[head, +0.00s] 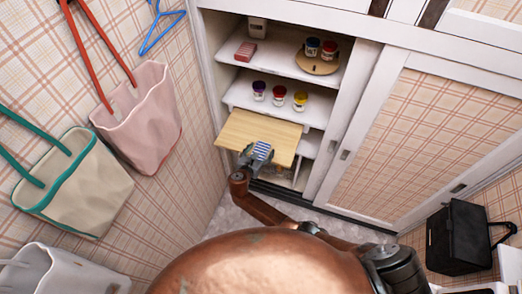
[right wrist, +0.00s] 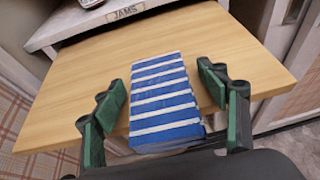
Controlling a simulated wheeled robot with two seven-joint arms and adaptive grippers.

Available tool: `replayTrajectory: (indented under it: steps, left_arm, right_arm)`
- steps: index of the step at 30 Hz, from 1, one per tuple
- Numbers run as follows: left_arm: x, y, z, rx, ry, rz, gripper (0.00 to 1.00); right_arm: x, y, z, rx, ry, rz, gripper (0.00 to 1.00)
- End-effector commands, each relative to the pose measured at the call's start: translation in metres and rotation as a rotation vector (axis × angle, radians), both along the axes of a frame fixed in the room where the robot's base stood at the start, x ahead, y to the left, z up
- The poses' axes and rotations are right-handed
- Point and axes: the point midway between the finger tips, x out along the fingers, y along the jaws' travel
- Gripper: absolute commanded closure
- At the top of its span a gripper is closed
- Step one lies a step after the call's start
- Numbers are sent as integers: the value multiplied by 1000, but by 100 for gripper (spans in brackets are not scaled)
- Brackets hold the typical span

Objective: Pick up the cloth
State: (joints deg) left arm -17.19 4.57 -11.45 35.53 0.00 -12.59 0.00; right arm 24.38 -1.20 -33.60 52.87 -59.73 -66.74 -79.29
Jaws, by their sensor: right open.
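A folded blue cloth with white stripes (right wrist: 165,98) lies on a pull-out wooden board (right wrist: 70,85) in the right wrist view. My right gripper (right wrist: 170,115) is open, with one green-padded finger on each side of the cloth. The right finger is close to the cloth's edge; the left one has a small gap. In the head view the cloth (head: 260,151) shows just beyond my right gripper (head: 255,160), over the wooden board (head: 240,128). The gripper hides the near part of the cloth there. My left gripper is not in view.
Jars (head: 279,93) stand on the shelf above the board, and more jars (head: 312,47) stand on a round board higher up. A "JAMS" label (right wrist: 125,12) marks a shelf edge. Bags (head: 140,115) hang on the left wall. A sliding door (head: 425,130) stands right of the opening.

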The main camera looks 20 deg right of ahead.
Motion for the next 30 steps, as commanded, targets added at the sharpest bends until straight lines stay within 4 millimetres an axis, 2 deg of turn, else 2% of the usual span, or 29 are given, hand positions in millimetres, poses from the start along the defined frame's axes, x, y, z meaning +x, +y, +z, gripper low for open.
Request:
replayTrajectory:
  steps: [5, 21, 30]
  left_arm:
    - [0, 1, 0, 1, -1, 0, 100]
    - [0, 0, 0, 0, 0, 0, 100]
    - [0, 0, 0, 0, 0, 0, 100]
  right_arm:
    - [-6, 5, 3, 2, 0, 1, 33]
    - [-79, 59, 40, 2, 1, 1, 33]
    - [-90, 66, 46, 0, 0, 0, 33]
